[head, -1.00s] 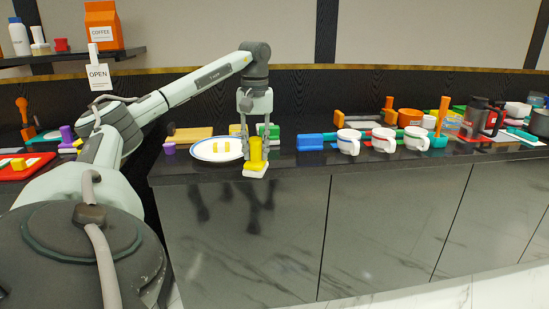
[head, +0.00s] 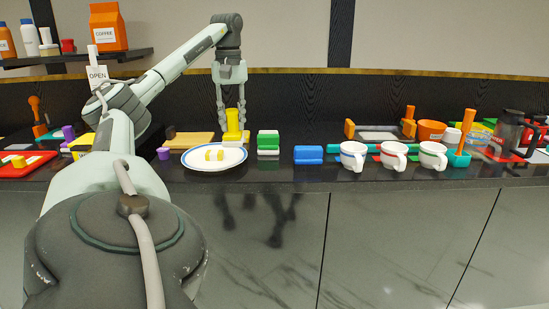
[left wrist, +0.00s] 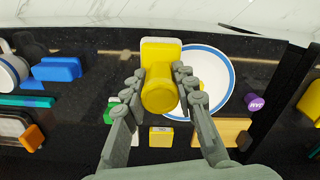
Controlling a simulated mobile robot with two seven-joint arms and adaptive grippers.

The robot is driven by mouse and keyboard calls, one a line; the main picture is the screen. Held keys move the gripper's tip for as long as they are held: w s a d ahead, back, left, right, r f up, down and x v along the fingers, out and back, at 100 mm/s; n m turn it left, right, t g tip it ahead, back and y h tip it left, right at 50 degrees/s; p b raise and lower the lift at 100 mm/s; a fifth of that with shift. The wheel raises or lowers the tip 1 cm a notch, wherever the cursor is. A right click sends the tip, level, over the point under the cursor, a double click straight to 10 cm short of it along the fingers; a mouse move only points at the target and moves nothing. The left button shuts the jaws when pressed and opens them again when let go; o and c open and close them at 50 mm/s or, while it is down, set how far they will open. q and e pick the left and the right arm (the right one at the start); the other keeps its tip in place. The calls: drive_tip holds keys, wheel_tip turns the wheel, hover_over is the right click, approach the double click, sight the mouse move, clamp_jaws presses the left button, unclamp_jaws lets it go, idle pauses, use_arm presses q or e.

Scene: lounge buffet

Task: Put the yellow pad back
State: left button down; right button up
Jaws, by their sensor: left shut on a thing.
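The yellow pad (head: 233,120) has an upright yellow handle and a paler base. My left gripper (head: 232,110) is shut on its handle, with fingers pointing down. In the head view it stands at the back right rim of the white plate (head: 240,160); I cannot tell whether its base touches the counter. In the left wrist view the handle (left wrist: 160,92) is between the fingertips (left wrist: 163,82) and the base overlaps the plate's rim in the picture. A small yellow label block (left wrist: 160,137) lies on the counter behind the pad. My right gripper is not in view.
A green pad (head: 268,136) stands just right of the plate, and a blue pad (head: 308,154) farther right. Several white mugs (head: 394,154) follow. A wooden board (head: 190,139) and purple piece (head: 163,153) lie left.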

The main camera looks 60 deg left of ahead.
use_arm(q)
drive_tip(key=shift+w+d+f, duration=0.1)
drive_tip(key=shift+w+f, duration=0.15)
drive_tip(key=shift+w, duration=0.2)
drive_tip(key=shift+w+f, duration=0.2)
drive_tip(key=shift+w, duration=0.25)
drive_tip(key=shift+w+f, duration=2.15)
drive_tip(key=shift+f, duration=0.2)
drive_tip(key=shift+w+f, duration=2.15)
drive_tip(key=shift+f, duration=0.15)
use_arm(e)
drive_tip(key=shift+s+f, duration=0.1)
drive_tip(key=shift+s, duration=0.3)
use_arm(q)
drive_tip(key=shift+f, duration=0.1)
drive_tip(key=c, duration=1.2)
unclamp_jaws()
